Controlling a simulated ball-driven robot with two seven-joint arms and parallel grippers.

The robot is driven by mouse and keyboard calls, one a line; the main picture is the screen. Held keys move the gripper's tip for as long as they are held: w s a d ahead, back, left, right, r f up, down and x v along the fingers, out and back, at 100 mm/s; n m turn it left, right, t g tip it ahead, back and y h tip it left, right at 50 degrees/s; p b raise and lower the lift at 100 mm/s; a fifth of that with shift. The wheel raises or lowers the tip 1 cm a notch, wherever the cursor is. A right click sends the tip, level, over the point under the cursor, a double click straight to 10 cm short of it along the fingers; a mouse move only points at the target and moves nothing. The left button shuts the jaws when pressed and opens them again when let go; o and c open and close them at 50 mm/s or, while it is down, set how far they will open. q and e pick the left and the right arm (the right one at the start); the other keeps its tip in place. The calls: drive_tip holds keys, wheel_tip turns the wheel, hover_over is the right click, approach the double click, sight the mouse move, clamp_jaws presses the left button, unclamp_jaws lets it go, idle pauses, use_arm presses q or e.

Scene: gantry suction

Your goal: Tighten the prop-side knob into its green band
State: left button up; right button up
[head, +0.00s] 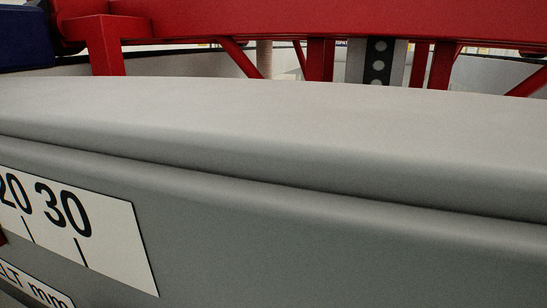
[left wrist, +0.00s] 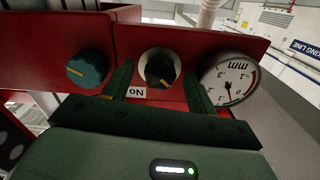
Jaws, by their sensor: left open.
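In the left wrist view a red panel carries a black knob (left wrist: 160,67) with a yellow pointer mark, set in a pale ring. A teal knob (left wrist: 88,68) with a yellow mark is to its left. A round white dial (left wrist: 229,78) marked mm, upside down in this view, is to its right; I cannot make out a green band clearly. My left gripper (left wrist: 158,76) is open, its dark green fingers on either side of the black knob; I cannot tell whether they touch it. Which knob is the prop-side one is not shown. My right gripper is not in view.
The red panel (left wrist: 60,90) fills much of the wrist view, with an ON label (left wrist: 136,93) under the black knob. In the head view a large grey body (head: 330,230) with a scale label (head: 105,235) blocks most of the sight. A red frame (head: 300,20) stands behind.

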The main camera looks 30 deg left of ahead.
use_arm(q)
drive_tip(key=c, duration=1)
drive_tip(key=shift+m, duration=1.1)
drive_tip(key=o, duration=1)
drive_tip(key=shift+s, duration=0.15)
drive_tip(key=b+v, duration=0.3)
drive_tip(key=v, duration=1.3)
drive_tip(key=shift+d, duration=0.15)
